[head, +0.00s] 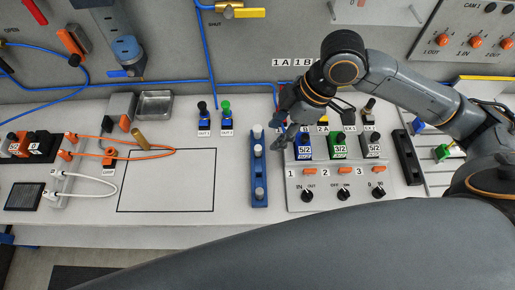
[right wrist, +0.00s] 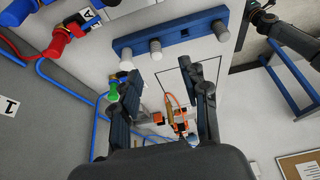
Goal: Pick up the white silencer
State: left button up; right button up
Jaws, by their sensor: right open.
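The white silencer (head: 257,131) stands upright at the far end of a blue holder (head: 258,176) on the bench. In the right wrist view the white silencer (right wrist: 126,62) is at the left end of the blue holder (right wrist: 195,25). Two greyer silencers share the holder, the middle one (right wrist: 155,46) and the near one (head: 259,193). My right gripper (head: 279,139) is just right of the white silencer in the head view. In the right wrist view its fingers (right wrist: 166,82) are spread with nothing held between them. My left gripper does not show clearly.
Right of the holder is a valve panel (head: 308,199) with several valves and knobs. Two push-button valves, one black (head: 202,108) and one green (head: 226,108), stand behind left. A black-outlined rectangle (head: 165,211) on the bench is mostly clear. An orange hose (head: 150,158) lies left.

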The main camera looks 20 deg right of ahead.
aim_at(259, 147)
jog(key=x, duration=0.4)
jog(key=shift+a, duration=0.1)
jog(key=shift+w+p+x, duration=0.15)
jog(key=shift+p+x, duration=0.05)
jog(key=shift+x, duration=0.8)
jog(key=shift+w+p+x, duration=0.2)
jog(key=shift+p+x, duration=0.05)
jog(key=shift+x, duration=0.7)
jog(key=shift+w+p+x, duration=0.15)
jog(key=shift+p+x, duration=0.05)
jog(key=shift+x, duration=0.8)
jog(key=shift+a+r, duration=0.2)
grip_shut()
